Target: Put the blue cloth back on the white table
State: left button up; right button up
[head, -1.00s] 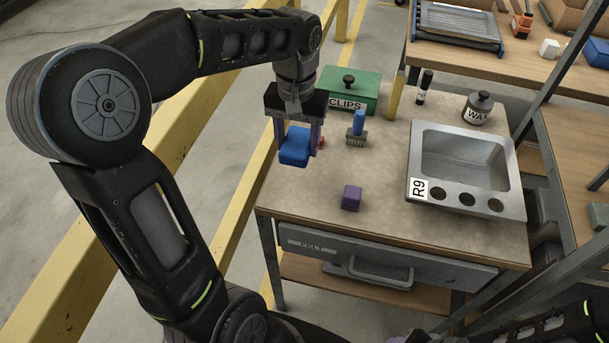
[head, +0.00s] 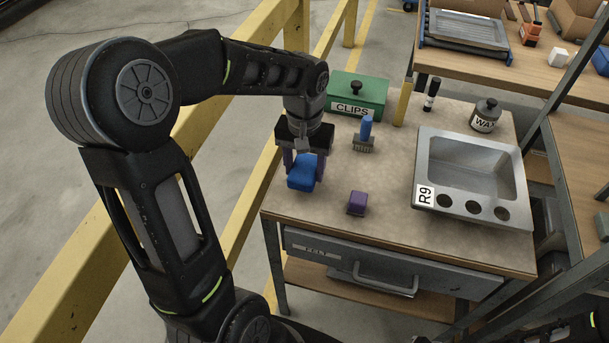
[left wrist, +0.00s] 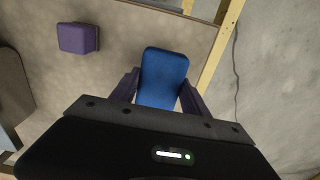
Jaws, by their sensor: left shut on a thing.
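The blue cloth (head: 301,178) is a small, thick, folded blue block. My left gripper (head: 304,168) is shut on it, with a purple finger on each side. In the head view it is at the left edge of a beige-topped workbench (head: 390,200); I cannot tell whether the cloth touches the top. In the left wrist view the cloth (left wrist: 163,72) sits between the fingers, near the bench edge, with its lower end hidden by the gripper body. No plainly white table shows. My right gripper is not in view.
A purple block (head: 357,202) lies right of the cloth. A blue-handled brush (head: 365,137), a green CLIPS box (head: 357,95), a WAX jar (head: 486,115), a black marker (head: 432,93) and a metal sink (head: 470,180) crowd the bench. Yellow rails (head: 235,215) run along its left.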

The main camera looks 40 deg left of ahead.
aim_at(305, 177)
pick_arm(q)
jog(key=shift+f, duration=1.6)
jog(key=shift+f, duration=0.15)
jog(key=o, duration=1.3)
notch_tip(305, 177, up, 12)
jog(key=shift+r, duration=0.2)
